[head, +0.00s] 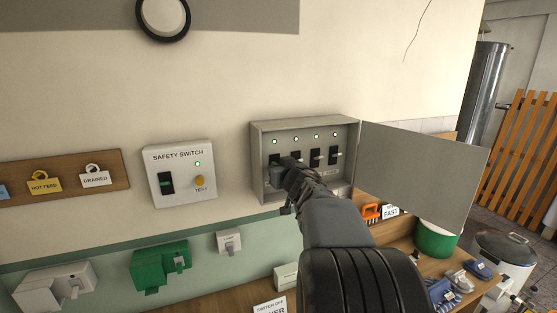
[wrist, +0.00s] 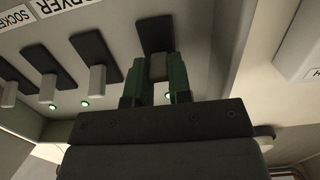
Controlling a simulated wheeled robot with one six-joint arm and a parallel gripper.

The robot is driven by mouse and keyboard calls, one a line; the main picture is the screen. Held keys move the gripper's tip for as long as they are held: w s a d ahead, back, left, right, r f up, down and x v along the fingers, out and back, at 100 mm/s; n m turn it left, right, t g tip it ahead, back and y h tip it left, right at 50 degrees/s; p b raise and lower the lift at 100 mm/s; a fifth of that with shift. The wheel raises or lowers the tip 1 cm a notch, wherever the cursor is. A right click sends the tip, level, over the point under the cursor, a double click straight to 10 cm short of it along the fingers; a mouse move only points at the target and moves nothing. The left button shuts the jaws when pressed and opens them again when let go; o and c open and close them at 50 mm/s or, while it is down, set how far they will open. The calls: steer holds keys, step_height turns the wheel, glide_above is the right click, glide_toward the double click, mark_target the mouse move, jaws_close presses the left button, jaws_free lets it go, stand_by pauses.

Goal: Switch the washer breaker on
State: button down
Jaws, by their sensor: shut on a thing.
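The grey breaker box (head: 305,125) on the wall has its door (head: 425,170) swung open to the right. Inside is a row of black breakers with grey levers, each with a small lit lamp above it in the head view. My gripper (head: 284,166) reaches into the left part of the box. In the wrist view my gripper (wrist: 159,80) has its green fingers shut on the grey lever (wrist: 159,66) of the end breaker (wrist: 155,33). The breaker beside it (wrist: 95,50) is near a "DRYER" label (wrist: 82,8). The held breaker's own label is not in view.
A safety switch panel (head: 181,172) hangs left of the box, with a green socket cover (head: 160,264) below. A shelf below right holds an orange-handled item (head: 371,211) and a green tub (head: 434,239). The open door limits room on the right.

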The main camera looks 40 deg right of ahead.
steer(key=shift+r+g, duration=0.2)
steer(key=shift+g, duration=0.5)
stand_by(0.3)
steer(key=c, duration=1)
jaws_free()
steer(key=shift+c, duration=0.2)
steer(key=v, duration=1.3)
steer(key=shift+s, duration=0.4)
steer(key=shift+d, duration=0.1)
